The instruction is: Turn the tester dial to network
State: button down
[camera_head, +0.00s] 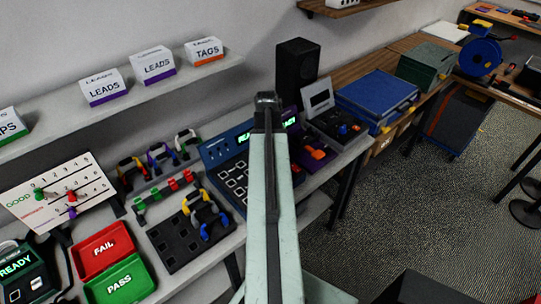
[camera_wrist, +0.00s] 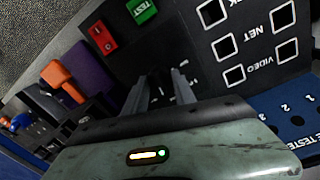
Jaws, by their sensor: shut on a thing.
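The tester (camera_head: 216,152) is a dark blue box on the bench with a lit green display, and my arm hides part of it. In the wrist view its dark panel (camera_wrist: 195,65) shows square sockets marked NET and VIDEO, a green TEST button (camera_wrist: 142,10) and a red button (camera_wrist: 102,36). My gripper (camera_wrist: 160,90) is over this panel, with its two fingers closed around a dark knob, the dial (camera_wrist: 158,82). The dial's pointer and most of its printed labels are hidden or too dark to read. In the head view my gripper (camera_head: 267,100) is seen from behind.
Right of the tester is a purple unit with an orange part (camera_head: 317,154), then a grey unit (camera_head: 340,128) and a blue case (camera_head: 375,98). Left are a cable rack (camera_head: 185,240) and red FAIL (camera_head: 102,248) and green PASS (camera_head: 120,283) trays. A shelf (camera_head: 215,68) holds label boxes.

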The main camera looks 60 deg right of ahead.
jog(key=m, duration=0.4)
jog(key=shift+w, duration=0.2)
jog(key=shift+d+m, duration=0.1)
jog(key=shift+m, duration=1.4)
jog(key=c, duration=1)
grip_release()
jog(key=shift+w, duration=0.1)
jog(key=shift+c, duration=0.2)
jog(key=shift+r, duration=0.1)
